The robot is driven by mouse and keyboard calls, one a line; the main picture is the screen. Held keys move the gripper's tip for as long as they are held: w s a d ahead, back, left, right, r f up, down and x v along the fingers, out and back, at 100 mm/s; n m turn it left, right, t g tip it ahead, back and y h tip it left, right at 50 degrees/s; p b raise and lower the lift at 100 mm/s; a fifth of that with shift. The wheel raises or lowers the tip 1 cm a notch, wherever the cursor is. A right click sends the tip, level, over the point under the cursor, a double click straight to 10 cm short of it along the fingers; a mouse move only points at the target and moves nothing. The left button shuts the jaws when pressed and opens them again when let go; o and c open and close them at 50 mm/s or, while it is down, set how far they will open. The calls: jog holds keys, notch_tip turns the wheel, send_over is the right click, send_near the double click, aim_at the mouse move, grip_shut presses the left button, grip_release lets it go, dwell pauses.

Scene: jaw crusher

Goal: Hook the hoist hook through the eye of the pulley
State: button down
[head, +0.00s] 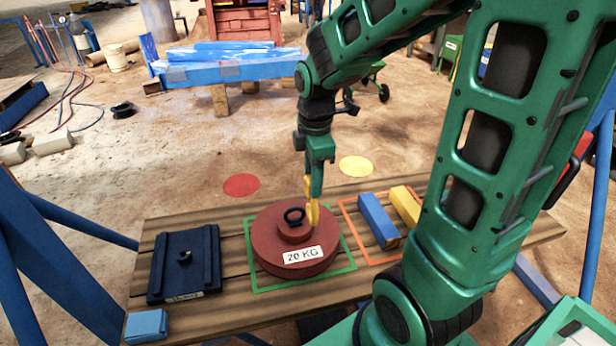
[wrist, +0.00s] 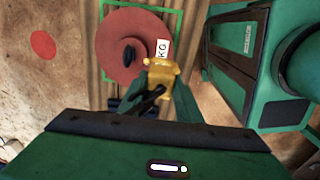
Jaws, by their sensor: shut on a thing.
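The pulley appears to be the round red body (head: 285,250) marked 20 KG, lying flat on the wooden table. A black eye (head: 294,216) stands on its raised centre; the red body (wrist: 110,30) and the dark eye (wrist: 129,55) also show in the wrist view. My gripper (head: 314,192) points down above the pulley's right side. It is shut on the yellow hoist hook (head: 313,214), which hangs just right of the eye. In the wrist view the hook (wrist: 158,80) shows beyond my fingers (wrist: 155,103), beside the eye. I cannot tell whether they touch.
A green outline (head: 252,284) surrounds the pulley. To its right, a blue bar (head: 378,220) and a yellow bar (head: 405,206) lie within an orange outline. A dark blue block (head: 185,262) and a light blue block (head: 146,326) lie left. The table's front edge is close.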

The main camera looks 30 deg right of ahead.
jog(key=s+a+r, duration=0.1)
jog(key=s+a, duration=0.1)
jog(key=s, duration=0.4)
jog(key=shift+s, duration=0.25)
dwell(0.8)
dwell(0.3)
jog(key=w+f, duration=0.7)
jog(key=f, duration=0.4)
jog(key=shift+w+a, duration=0.15)
jog(key=shift+w, duration=0.05)
dwell(2.4)
jog(key=shift+w, duration=0.15)
jog(key=shift+w+d+f, duration=0.1)
jog(key=shift+w+d, duration=0.1)
jog(key=shift+w, duration=0.45)
jog(key=shift+w+d+f, duration=0.1)
jog(key=shift+w+d, duration=0.15)
jog(key=shift+w, duration=0.45)
jog(key=shift+w+d+f, duration=0.1)
jog(key=shift+w+d, duration=0.1)
jog(key=shift+w, duration=0.6)
